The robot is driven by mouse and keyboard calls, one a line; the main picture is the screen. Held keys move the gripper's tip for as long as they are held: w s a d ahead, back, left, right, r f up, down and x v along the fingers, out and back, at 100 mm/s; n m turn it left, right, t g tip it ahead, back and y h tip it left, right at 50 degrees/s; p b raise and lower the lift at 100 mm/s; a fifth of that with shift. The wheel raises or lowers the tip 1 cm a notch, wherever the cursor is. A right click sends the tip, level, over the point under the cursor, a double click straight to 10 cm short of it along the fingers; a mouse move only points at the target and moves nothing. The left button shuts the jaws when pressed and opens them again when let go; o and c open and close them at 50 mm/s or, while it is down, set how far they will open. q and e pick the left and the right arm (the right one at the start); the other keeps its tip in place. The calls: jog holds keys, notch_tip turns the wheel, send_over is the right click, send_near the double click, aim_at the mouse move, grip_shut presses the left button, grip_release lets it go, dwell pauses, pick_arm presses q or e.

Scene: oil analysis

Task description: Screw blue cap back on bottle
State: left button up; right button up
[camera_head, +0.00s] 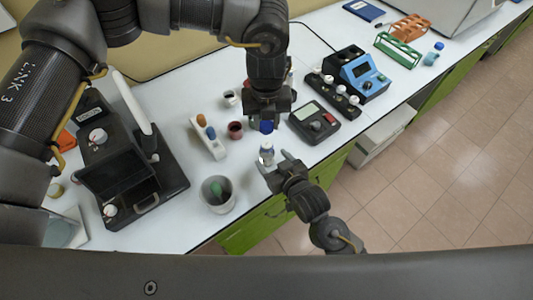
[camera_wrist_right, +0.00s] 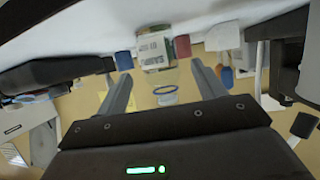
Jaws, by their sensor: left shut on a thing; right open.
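The blue cap (camera_head: 266,127) is held in my left gripper (camera_head: 267,117), which is shut on it and points down. The small bottle (camera_head: 267,156) shows just below the cap in the head view, with a visible gap between them. In the right wrist view the bottle (camera_wrist_right: 154,48) has a pale printed label, and a clear part with a blue ring (camera_wrist_right: 165,90) shows at its near end. My right gripper (camera_head: 277,164) is open, its fingers reaching to either side of the bottle. I cannot tell whether they touch it. The left gripper is not discernible in the wrist view.
A grey bin (camera_head: 217,194) with a green item stands left of the bottle, near the table's front edge. A white rack (camera_head: 207,138), a red cup (camera_head: 235,130) and a dark meter (camera_head: 314,121) are close by. A black instrument (camera_head: 125,165) fills the left.

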aim_at(267, 133)
pick_arm(q)
jog(key=shift+s+d+r, duration=0.1)
jog(key=shift+s+r, duration=0.05)
jog(key=shift+s, duration=0.1)
pick_arm(e)
jog(key=x, duration=0.3)
jog(key=shift+w+a, duration=0.1)
jog(key=shift+w, duration=0.1)
pick_arm(q)
jog(key=shift+w, duration=0.2)
pick_arm(e)
jog(key=shift+x, duration=0.8)
pick_arm(q)
jog(key=shift+s, duration=0.15)
pick_arm(e)
jog(key=shift+s, duration=0.15)
jog(key=c, duration=1.5)
pick_arm(q)
jog(key=shift+f, duration=2.55)
jog(key=shift+f, duration=0.9)
jog(key=shift+f, duration=0.55)
pick_arm(e)
grip_shut()
